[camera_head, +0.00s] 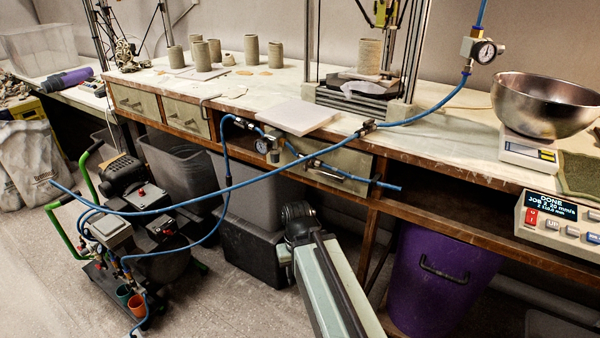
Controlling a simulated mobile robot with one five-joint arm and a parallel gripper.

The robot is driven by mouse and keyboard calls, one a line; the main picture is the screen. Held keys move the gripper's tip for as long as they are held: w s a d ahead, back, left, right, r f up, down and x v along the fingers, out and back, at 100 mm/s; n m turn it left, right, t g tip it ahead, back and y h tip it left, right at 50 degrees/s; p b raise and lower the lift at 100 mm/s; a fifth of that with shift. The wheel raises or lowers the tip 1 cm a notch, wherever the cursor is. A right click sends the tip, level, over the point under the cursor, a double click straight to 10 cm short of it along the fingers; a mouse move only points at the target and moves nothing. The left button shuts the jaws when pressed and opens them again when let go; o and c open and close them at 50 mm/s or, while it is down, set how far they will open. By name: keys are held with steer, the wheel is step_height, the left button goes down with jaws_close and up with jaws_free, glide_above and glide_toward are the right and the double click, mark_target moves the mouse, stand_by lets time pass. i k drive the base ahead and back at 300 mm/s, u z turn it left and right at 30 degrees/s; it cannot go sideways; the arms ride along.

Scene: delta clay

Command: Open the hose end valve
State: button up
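Blue hose runs in front of the workbench. One length carries brass-and-dark fittings (246,124) and a round gauge (262,146) at the bench's front edge. A further small fitting (310,161) sits on this line, which ends in a free blue tip (400,188) at the right. Another fitting (366,128) joins the long hose at the bench edge. I cannot tell which fitting is the hose end valve, or its handle position. My pale green arm rises from the bottom middle to a dark joint below the drawers. I see no gripper fingers.
The workbench (440,140) holds clay cylinders (202,55), a printer frame, a steel bowl (545,100) on a scale and a control box (560,215). A wheeled compressor (125,215) stands left. Grey bins (255,200) and a purple bin (430,280) crowd underneath. Floor is open lower left.

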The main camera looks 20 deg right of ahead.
mark_target(306, 164)
steer(key=k, duration=1.55)
steer(key=u, duration=0.95)
steer(key=i, duration=1)
